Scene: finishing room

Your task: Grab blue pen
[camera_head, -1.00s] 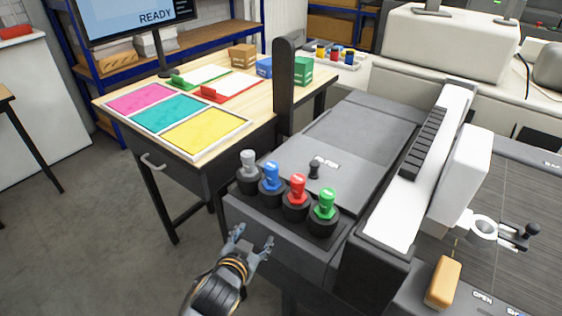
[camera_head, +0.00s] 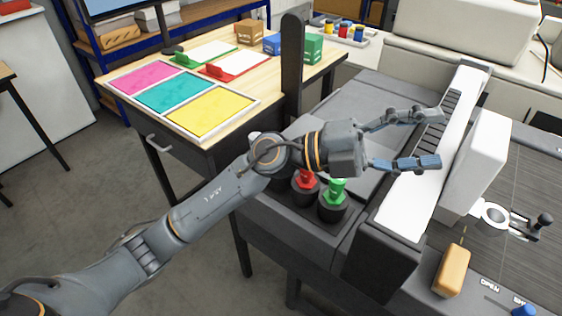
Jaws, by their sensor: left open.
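My left gripper (camera_head: 439,138) is open and empty. It reaches over the dark machine, with its fingers spread toward the white rail. The blue pen is hidden behind my left arm, so I cannot see its state. The red pen (camera_head: 305,180) and the green pen (camera_head: 338,191) stand upright in round black holders at the machine's near edge, below my wrist. The grey pen is almost wholly covered by the arm. My right gripper is not in view.
A white rail (camera_head: 424,190) and a white block (camera_head: 478,165) rise right of my gripper. A dark upright post (camera_head: 292,65) stands behind the arm. The wooden table (camera_head: 255,82) holds three color panels and small boxes.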

